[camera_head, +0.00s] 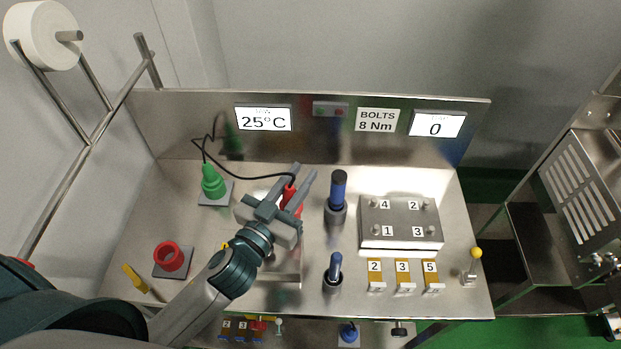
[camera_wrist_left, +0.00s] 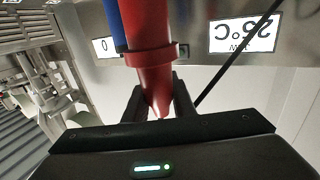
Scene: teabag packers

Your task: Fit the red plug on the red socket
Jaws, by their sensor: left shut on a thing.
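The red plug (camera_head: 289,196) is held between the fingers of my left gripper (camera_head: 300,184) above the middle of the bench, with a black cable at its end. In the left wrist view the red plug (camera_wrist_left: 150,45) sits between the dark fingers of the left gripper (camera_wrist_left: 160,100). The red socket (camera_head: 172,257) is an open red ring on a grey square base at the left front of the bench, well left of the plug and apart from it. My right gripper is not in view.
A green plug (camera_head: 212,184) stands on its base at the back left, with the black cable running from it. A yellow-handled thing (camera_head: 134,279) lies by the red socket. Blue-handled tools (camera_head: 338,190) and a numbered metal block (camera_head: 400,222) stand to the right.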

